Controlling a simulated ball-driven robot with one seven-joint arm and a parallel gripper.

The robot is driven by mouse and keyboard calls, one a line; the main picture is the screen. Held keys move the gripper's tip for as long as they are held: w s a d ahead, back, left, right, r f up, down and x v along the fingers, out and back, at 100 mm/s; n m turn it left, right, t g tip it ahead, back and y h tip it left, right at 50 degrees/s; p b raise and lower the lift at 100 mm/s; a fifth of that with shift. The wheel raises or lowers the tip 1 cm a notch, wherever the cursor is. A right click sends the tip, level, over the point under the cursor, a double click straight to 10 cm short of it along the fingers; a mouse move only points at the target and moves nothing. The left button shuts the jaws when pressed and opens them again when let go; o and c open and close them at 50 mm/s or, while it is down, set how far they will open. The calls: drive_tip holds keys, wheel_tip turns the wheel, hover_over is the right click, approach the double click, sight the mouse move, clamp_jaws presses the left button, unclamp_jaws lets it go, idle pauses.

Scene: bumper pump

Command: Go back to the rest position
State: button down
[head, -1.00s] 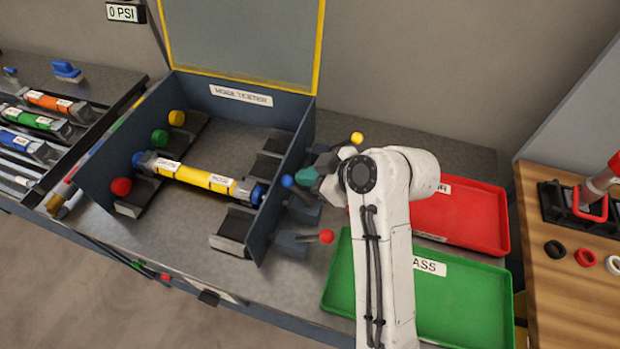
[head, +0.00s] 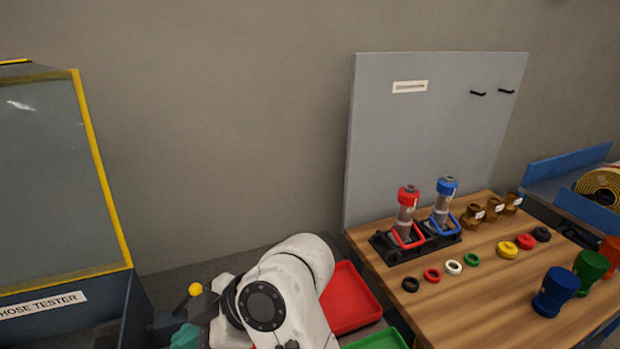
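My white arm (head: 290,295) rises from the bottom edge in the head view, bent at a round dark-capped joint. At its left end, teal and dark parts of my gripper (head: 187,337) show at the bottom edge. The rest of the gripper is cut off or hidden, so I cannot tell whether it is open or holds anything. The hose tester (head: 135,318) is at the left, its yellow-framed clear lid (head: 45,190) raised. A yellow lever knob (head: 195,289) stands close to the gripper.
A red tray (head: 350,298) and a green tray (head: 380,340) lie partly behind my arm. At the right is a wooden table (head: 455,300) with red (head: 407,205) and blue (head: 445,195) nozzle fittings, several coloured rings and couplings. A grey panel (head: 430,140) stands behind it.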

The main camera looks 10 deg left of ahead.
drive_tip(key=w+d+f+m+t+h, duration=0.15)
drive_tip(key=d+f+m, duration=0.35)
drive_tip(key=d, duration=0.5)
drive_tip(key=d+f+m+t+h, duration=0.1)
drive_tip(key=d+f+m+t, duration=0.2)
drive_tip(key=d+f+m, duration=0.5)
drive_tip(key=w+d+f+m+t+h, duration=0.1)
drive_tip(key=d+f+m+t+h, duration=0.15)
drive_tip(key=d, duration=1.05)
drive_tip(key=s+d+f+m+t+h, duration=0.1)
drive_tip(key=s+d+f+m+h, duration=0.2)
drive_tip(key=s+d, duration=0.45)
drive_tip(key=s+d+m+h, duration=0.2)
drive_tip(key=s+d+m, duration=0.25)
drive_tip(key=d, duration=0.65)
drive_tip(key=s+f+m+g, duration=0.1)
drive_tip(key=s+f+g, duration=0.3)
drive_tip(key=s, duration=0.5)
wheel_tip(320, 180, down, 2)
drive_tip(key=shift+d+f, duration=0.1)
drive_tip(key=shift+d, duration=0.1)
